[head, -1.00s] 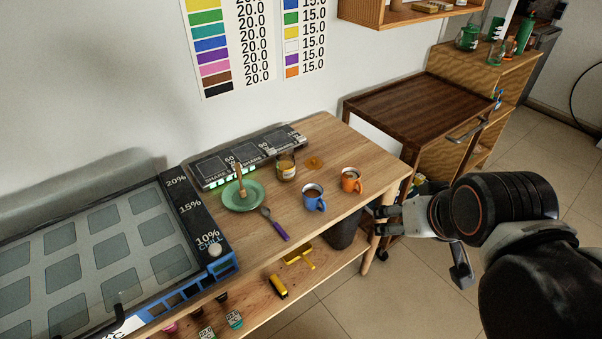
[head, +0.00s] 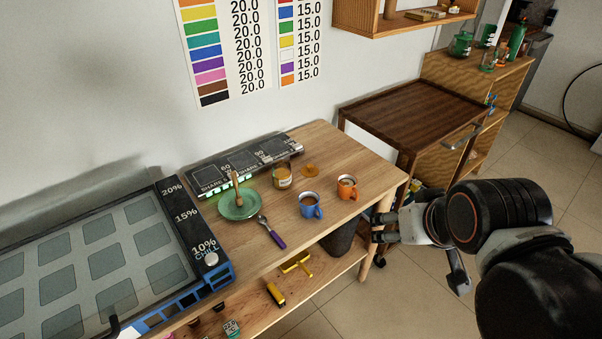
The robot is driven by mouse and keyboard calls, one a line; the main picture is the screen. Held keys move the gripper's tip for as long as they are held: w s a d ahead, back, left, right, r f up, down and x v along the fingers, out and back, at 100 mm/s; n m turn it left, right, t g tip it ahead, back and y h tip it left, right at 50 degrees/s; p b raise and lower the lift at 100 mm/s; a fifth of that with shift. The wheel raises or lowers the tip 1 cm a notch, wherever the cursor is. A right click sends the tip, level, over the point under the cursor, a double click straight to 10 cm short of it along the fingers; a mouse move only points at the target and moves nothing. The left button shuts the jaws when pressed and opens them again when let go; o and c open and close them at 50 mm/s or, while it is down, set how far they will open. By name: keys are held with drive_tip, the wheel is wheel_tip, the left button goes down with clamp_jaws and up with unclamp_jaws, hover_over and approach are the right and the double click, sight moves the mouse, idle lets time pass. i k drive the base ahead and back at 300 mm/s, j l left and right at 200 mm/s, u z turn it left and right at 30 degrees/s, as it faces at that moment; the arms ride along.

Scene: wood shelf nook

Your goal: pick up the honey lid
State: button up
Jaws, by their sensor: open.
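A flat, round amber disc (head: 309,170), which looks like the honey lid, lies on the wooden table behind and right of the honey jar (head: 282,178). The jar is glass with amber contents and stands apart from the disc. My gripper (head: 377,228) is open and empty, off the table's right edge, to the right of and nearer than the disc. Nothing hides the disc in the head view.
A dark scale-like panel (head: 240,166) runs along the wall. A brown cart (head: 415,115) stands behind right.

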sight(310, 171)
drive_tip(key=i+j+z, duration=0.6)
drive_tip(key=i+j, duration=0.15)
drive_tip(key=j, duration=0.2)
